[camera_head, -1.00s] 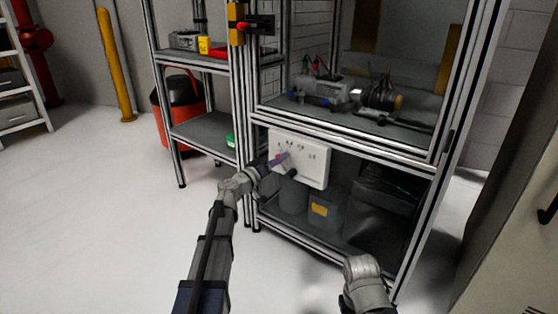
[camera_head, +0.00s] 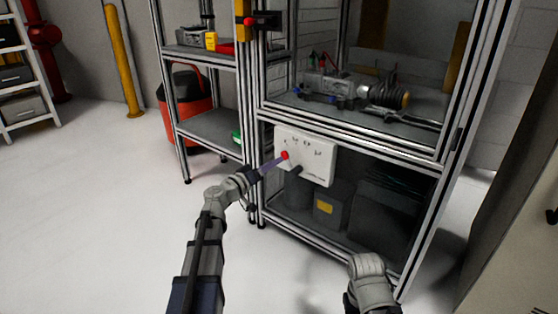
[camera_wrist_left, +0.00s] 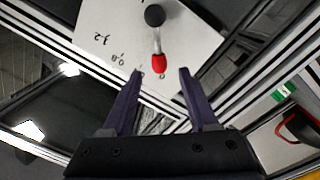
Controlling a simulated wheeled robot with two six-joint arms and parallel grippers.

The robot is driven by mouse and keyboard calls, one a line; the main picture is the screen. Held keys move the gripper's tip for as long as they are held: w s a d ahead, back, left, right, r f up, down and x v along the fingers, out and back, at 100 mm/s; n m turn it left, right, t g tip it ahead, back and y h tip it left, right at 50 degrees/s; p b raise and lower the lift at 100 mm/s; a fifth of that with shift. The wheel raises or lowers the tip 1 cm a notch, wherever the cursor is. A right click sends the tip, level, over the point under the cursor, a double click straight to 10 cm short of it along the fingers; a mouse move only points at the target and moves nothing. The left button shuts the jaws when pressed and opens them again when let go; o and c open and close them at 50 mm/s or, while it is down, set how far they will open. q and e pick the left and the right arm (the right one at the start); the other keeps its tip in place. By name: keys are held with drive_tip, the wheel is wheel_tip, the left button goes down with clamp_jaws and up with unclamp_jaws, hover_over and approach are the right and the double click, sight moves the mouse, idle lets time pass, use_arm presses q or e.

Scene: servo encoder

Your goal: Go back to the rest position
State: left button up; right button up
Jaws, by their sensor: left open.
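My left gripper (camera_head: 279,160) is open in front of the white control panel (camera_head: 318,171) on the metal frame. A lever with a red tip (camera_head: 285,155) and a dark knob (camera_head: 295,170) show on the panel beside the fingertips. In the left wrist view, the open fingers of my left gripper (camera_wrist_left: 156,72) point at the white panel (camera_wrist_left: 95,25). The red tip (camera_wrist_left: 159,63) of the lever appears between the fingertips, apart from both. The black round end (camera_wrist_left: 155,16) of the lever lies above it. My right gripper is not visible; only part of that arm shows.
The shelf frame's upper deck holds a motor-like device (camera_head: 385,96). Dark bins (camera_head: 331,207) stand on its lower deck. A red bin (camera_head: 188,98) stands behind the left shelf. The white floor (camera_head: 90,220) at the left is clear.

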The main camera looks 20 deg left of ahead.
use_arm(q)
drive_tip(key=shift+s+a, duration=0.2)
drive_tip(key=shift+s, duration=0.25)
